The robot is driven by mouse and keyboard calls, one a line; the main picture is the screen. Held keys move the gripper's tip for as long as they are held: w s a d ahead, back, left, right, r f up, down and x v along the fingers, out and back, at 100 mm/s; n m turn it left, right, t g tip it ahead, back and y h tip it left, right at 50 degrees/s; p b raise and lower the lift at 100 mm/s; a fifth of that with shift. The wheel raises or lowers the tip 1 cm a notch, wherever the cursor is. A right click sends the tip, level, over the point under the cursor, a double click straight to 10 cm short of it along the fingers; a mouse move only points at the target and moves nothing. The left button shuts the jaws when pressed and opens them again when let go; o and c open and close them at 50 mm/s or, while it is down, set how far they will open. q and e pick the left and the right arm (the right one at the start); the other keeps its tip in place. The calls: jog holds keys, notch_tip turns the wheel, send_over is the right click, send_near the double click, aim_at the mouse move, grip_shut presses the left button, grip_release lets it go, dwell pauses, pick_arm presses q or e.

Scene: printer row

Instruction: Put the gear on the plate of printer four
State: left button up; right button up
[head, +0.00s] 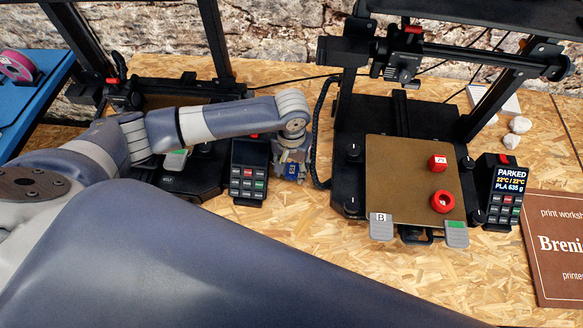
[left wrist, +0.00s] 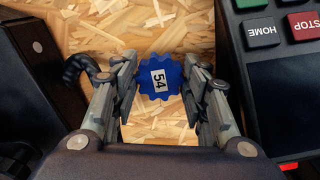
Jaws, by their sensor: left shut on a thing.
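The blue gear (left wrist: 162,92) with a white label reading 54 sits between the fingertips of my left gripper (left wrist: 161,84) in the left wrist view. The gripper is shut on it. In the head view my left gripper (head: 291,173) points down over the wooden table between two printers, with a bit of the gear (head: 293,169) showing. The right printer's tan plate (head: 400,180) has a tag B at its front edge. I cannot tell which printer is number four. My right gripper is out of view.
A red cube (head: 437,163) and a red ring (head: 443,202) lie on the right part of that plate; its left part is clear. A control box (head: 505,190) reads PARKED. Another control box (head: 249,168) stands just left of my gripper. My left arm partly hides the left printer (head: 190,175).

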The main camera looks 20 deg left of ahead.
pick_arm(q)
jog(key=shift+f, duration=0.5)
jog(key=o, duration=0.6)
jog(key=shift+f, duration=0.1)
